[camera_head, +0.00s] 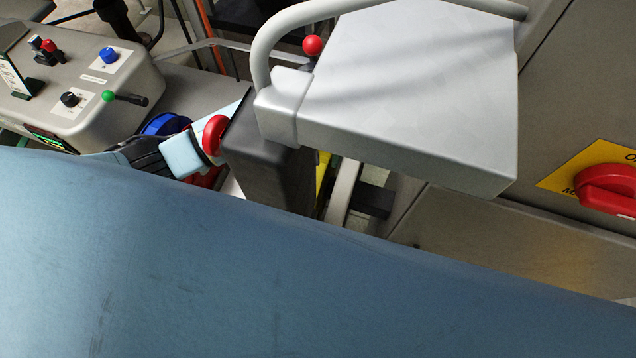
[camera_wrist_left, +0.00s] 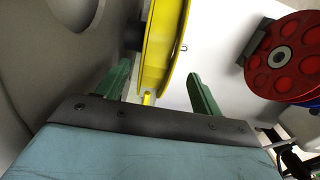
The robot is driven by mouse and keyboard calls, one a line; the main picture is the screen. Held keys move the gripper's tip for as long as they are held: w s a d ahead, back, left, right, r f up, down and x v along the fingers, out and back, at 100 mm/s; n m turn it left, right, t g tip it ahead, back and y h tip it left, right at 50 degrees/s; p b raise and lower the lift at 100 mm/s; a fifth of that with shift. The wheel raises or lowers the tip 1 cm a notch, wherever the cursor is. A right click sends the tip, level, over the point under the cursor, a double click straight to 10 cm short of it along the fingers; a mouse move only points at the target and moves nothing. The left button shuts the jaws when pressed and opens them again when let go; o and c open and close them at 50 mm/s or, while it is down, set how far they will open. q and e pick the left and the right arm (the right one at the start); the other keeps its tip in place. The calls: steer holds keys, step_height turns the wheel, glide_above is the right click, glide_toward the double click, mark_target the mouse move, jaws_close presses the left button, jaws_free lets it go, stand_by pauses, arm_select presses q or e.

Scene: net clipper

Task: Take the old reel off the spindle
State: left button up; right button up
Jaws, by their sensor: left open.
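A yellow reel (camera_wrist_left: 166,45) stands edge-on in the left wrist view, beside a grey machine wall. A short dark hub or spindle part (camera_wrist_left: 131,36) meets its left side; the rest of the spindle is hidden. My left gripper (camera_wrist_left: 158,70) is open, with its green fingers on either side of the lower part of the reel's rim. I see gaps between fingers and reel, and no clear contact. In the head view only a yellow sliver (camera_head: 323,172), perhaps this reel, shows behind a dark block. My left gripper is hidden there, and my right gripper is not in view.
Red reels (camera_wrist_left: 290,55) sit on a dark holder at the right of the wrist view. In the head view a grey hood (camera_head: 410,90) with a tube handle overhangs the middle. A control box (camera_head: 75,85) stands left, a red rotary switch (camera_head: 607,188) right.

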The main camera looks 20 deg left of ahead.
arm_select(q)
steer(key=shift+s+d+f, duration=0.1)
steer(key=shift+f, duration=1.4)
steer(key=shift+s+d+f, duration=0.1)
steer(key=shift+f, duration=1.35)
steer(key=shift+r, duration=0.1)
jaws_close()
